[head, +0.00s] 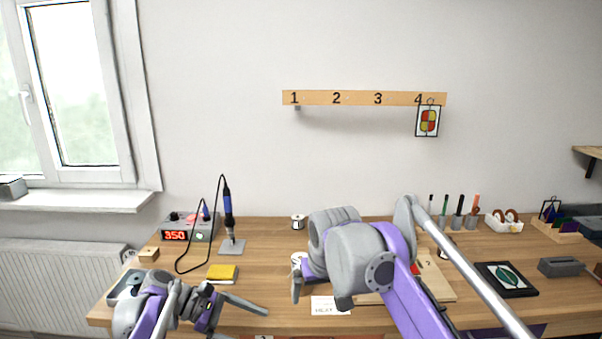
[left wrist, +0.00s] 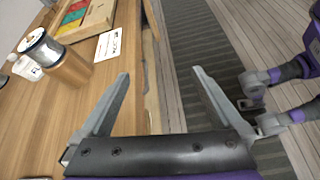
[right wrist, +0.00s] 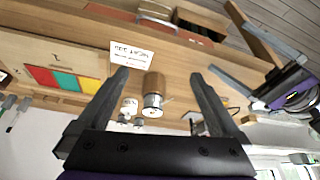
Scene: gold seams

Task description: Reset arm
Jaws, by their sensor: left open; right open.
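My left gripper (head: 248,318) is open and empty in front of the desk's near edge, low in the head view. Between its fingers (left wrist: 160,74) the left wrist view shows only the desk edge and the floor. My right gripper (head: 320,292) is over the desk near the white card, partly hidden behind its own wrist. In the right wrist view its fingers (right wrist: 160,76) are apart. A brown cylinder with a metal end (right wrist: 153,92) shows beyond and between them, not gripped. My left gripper also shows at the right of that view (right wrist: 285,85).
The desk (head: 285,255) holds a soldering station (head: 187,228), an iron on its stand (head: 229,215), a yellow sponge (head: 222,273), a white card (head: 329,305) and a black tile with a leaf picture (head: 506,279). A numbered rail (head: 360,98) carries one hanging panel (head: 428,121) at 4.

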